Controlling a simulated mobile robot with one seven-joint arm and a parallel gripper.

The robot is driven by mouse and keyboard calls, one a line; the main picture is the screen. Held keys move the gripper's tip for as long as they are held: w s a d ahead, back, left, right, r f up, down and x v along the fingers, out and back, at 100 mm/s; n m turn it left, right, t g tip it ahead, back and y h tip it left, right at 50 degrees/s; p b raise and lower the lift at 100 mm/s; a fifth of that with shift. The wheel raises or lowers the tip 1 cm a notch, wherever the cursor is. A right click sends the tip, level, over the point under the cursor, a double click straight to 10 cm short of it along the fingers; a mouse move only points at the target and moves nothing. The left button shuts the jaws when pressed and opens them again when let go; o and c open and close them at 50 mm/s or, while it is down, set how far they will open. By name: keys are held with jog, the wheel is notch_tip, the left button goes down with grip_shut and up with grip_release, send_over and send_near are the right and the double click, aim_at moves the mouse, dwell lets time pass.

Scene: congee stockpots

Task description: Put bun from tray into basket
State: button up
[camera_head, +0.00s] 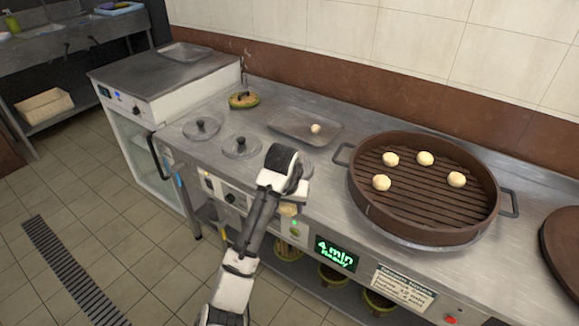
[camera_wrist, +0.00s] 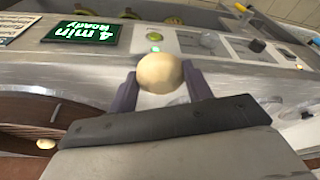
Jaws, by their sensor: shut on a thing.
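My gripper (camera_wrist: 160,86) is shut on a pale round bun (camera_wrist: 160,72), with a finger on each side of it. In the head view the held bun (camera_head: 288,209) shows partly below my wrist, over the counter's front edge. The metal tray (camera_head: 290,122) lies at the back of the counter with one bun (camera_head: 315,128) in it. The round brown steamer basket (camera_head: 420,205) stands to the right of my gripper, its slatted floor bearing several spaced buns (camera_head: 425,158). The basket's rim (camera_wrist: 50,105) also shows at the lower left of the wrist view.
Two lidded pots (camera_head: 241,146) are set in the counter left of my arm. A green-rimmed dish (camera_head: 243,100) is behind them. A lit display reading "4 min Ready" (camera_head: 336,253) is on the counter front. A brown round lid (camera_head: 565,245) lies at the far right.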

jog(key=s+f+n, duration=0.1)
jog(key=s+f, duration=0.2)
jog(key=f, duration=0.4)
jog(key=s+f, duration=0.4)
jog(key=f, duration=0.3)
jog(key=s+d+f+n, duration=0.1)
jog(key=s+f, duration=0.3)
jog(key=f, duration=0.3)
jog(key=shift+n+y, duration=0.3)
jog(key=shift+f, duration=0.1)
jog(key=shift+d+b, duration=0.2)
jog(key=shift+b, duration=0.1)
